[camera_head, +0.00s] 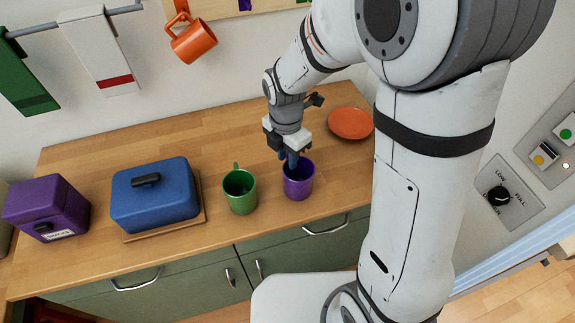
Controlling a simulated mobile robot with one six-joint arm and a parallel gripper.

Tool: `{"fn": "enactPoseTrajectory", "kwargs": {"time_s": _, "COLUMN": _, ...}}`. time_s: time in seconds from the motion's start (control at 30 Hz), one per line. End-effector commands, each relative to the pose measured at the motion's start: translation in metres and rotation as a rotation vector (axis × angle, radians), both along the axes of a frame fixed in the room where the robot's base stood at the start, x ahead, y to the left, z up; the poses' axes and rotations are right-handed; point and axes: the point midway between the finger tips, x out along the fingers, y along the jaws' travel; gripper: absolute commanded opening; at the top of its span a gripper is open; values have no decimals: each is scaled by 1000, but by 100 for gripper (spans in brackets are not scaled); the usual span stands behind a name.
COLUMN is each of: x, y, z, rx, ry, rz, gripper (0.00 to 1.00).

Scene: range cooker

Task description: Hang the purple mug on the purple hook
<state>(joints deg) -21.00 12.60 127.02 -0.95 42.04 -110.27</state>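The purple mug (299,184) stands upright on the wooden counter, right of a green mug. My gripper (289,160) points down at the mug's upper left rim. Its dark fingertips overlap the rim and opening in this view. Whether they are open, or closed on the rim, is too small to tell. The mug's handle is not visible, perhaps hidden behind the gripper. A purple piece (245,4) at the top edge, on the wall board, may be the purple hook or its backing; it is cut off by the frame.
The green mug (240,191) stands close left. A blue lidded box (153,205) and a purple tin (45,212) are further left. An orange plate (350,123) lies back right. An orange mug (193,41) hangs from the orange hook (179,12). Towels hang on a rail (80,20).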

Motion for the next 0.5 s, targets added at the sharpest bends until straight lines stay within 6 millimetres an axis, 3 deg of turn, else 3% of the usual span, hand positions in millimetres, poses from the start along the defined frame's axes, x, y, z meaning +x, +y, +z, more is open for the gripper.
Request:
{"fn": "enactPoseTrajectory", "kwargs": {"time_s": 0.3, "x": -1, "y": -4, "z": 16, "rx": 2, "ry": -7, "rz": -43, "gripper": 25}}
{"fn": "enactPoseTrajectory", "kwargs": {"time_s": 0.37, "x": -3, "y": -9, "z": 22, "rx": 5, "ry": -18, "rz": -108, "gripper": 25}}
{"fn": "enactPoseTrajectory", "kwargs": {"time_s": 0.5, "x": -13, "y": -33, "z": 50, "rx": 25, "ry": -64, "rz": -422, "gripper": 25}}
